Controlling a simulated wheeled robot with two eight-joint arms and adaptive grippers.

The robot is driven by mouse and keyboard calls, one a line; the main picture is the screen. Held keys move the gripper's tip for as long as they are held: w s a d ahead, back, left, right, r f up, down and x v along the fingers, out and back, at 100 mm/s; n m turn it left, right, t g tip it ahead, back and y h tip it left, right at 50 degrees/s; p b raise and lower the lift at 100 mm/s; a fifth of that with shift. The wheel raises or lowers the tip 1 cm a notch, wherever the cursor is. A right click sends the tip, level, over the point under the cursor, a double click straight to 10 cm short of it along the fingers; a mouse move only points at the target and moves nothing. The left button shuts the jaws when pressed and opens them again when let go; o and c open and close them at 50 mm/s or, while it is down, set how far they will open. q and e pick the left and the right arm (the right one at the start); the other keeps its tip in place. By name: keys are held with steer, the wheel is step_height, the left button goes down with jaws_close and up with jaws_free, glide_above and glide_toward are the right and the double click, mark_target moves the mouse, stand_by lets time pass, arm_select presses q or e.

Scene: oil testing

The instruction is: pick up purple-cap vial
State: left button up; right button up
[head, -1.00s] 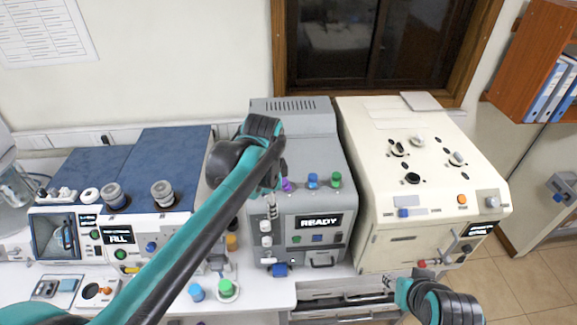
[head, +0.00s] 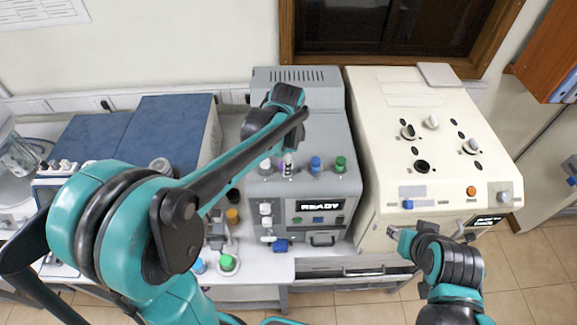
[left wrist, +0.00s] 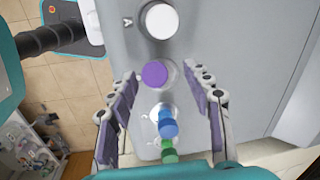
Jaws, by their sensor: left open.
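The purple-cap vial (left wrist: 154,74) stands upright in the top of the grey machine (head: 302,130). In the left wrist view it sits between the fingertips of my left gripper (left wrist: 162,80), which is open, with a gap on both sides. In the head view my left gripper (head: 288,165) is over the row of vials and mostly hides the purple one. A white-cap vial (left wrist: 160,21) is on one side of it; a blue-cap vial (left wrist: 168,122) and a green-cap vial (left wrist: 168,152) are on the other. My right gripper (head: 396,233) is by the cream machine; its jaws are unclear.
The cream machine (head: 440,130) with knobs stands close on the right. A blue-topped machine (head: 165,130) is on the left, partly behind my left arm. A loose green-cap vial (head: 228,262) stands on the white bench below. Floor shows in front.

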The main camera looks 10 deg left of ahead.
arm_select(q)
steer(key=shift+s+f, duration=0.1)
steer(key=shift+f, duration=0.15)
steer(key=shift+s+r, duration=0.1)
steer(key=shift+s, duration=0.25)
steer(key=shift+w, duration=0.25)
jaws_close()
steer(key=shift+s, duration=0.1)
